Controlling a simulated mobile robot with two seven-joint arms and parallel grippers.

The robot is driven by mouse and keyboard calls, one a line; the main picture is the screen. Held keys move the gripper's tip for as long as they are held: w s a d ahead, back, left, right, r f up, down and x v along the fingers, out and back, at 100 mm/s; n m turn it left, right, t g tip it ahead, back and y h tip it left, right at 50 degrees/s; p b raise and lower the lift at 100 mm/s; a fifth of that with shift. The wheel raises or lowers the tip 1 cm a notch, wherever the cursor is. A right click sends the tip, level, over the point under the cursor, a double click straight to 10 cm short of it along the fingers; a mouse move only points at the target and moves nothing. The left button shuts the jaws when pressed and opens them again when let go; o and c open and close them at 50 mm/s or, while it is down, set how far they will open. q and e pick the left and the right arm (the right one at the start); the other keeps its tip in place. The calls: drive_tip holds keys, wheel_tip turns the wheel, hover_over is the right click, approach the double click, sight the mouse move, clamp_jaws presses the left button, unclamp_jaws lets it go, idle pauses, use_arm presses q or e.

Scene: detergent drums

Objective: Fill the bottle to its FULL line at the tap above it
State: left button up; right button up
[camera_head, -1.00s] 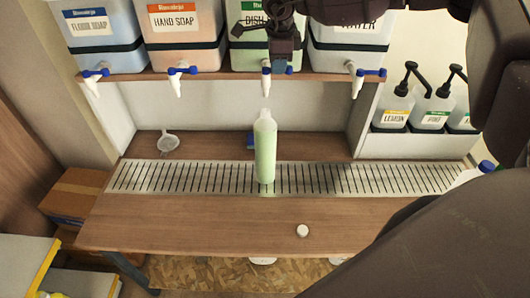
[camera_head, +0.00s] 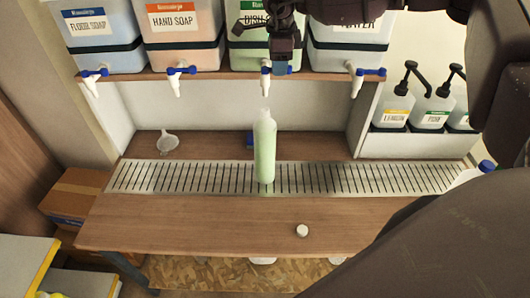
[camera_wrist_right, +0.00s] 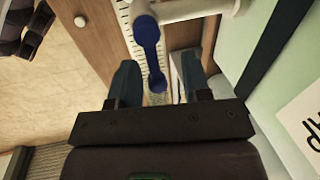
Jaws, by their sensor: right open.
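The bottle (camera_head: 265,150) stands upright and uncapped on the slotted drain grate, under the dish soap drum's tap (camera_head: 265,82). It looks pale green nearly up to its shoulder; the FULL line cannot be made out. I cannot tell whether liquid is running. My right gripper (camera_head: 281,66) is at this tap, in front of the dish soap drum (camera_head: 252,60). In the right wrist view my open right gripper (camera_wrist_right: 158,72) has its fingers on either side of the tap's blue handle (camera_wrist_right: 150,40). My left gripper is not in view.
A white cap (camera_head: 302,231) lies on the wooden counter (camera_head: 200,225). A funnel (camera_head: 167,141) lies behind the grate (camera_head: 370,178) at left. Other drums with blue-handled taps stand on the shelf. Pump bottles (camera_head: 432,105) stand at right. The grate beside the bottle is clear.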

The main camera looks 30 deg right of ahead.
drive_tip(key=shift+o, duration=0.3)
drive_tip(key=o, duration=0.3)
drive_tip(key=shift+o, duration=0.2)
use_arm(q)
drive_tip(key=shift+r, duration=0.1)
use_arm(e)
drive_tip(key=shift+r, duration=0.1)
use_arm(q)
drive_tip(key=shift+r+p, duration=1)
drive_tip(key=shift+p, duration=0.15)
use_arm(e)
drive_tip(key=shift+s+a+r, duration=0.1)
drive_tip(key=shift+s+r, duration=0.05)
drive_tip(key=shift+r, duration=0.95)
drive_tip(key=shift+s+a+r, duration=0.1)
drive_tip(key=shift+r, duration=0.95)
use_arm(q)
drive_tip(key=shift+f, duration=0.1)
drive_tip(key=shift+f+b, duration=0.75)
drive_tip(key=shift+b, duration=0.15)
use_arm(e)
wheel_tip(320, 180, up, 10)
drive_tip(key=s, duration=0.2)
drive_tip(key=shift+a+r, duration=0.25)
drive_tip(key=shift+a, duration=0.2)
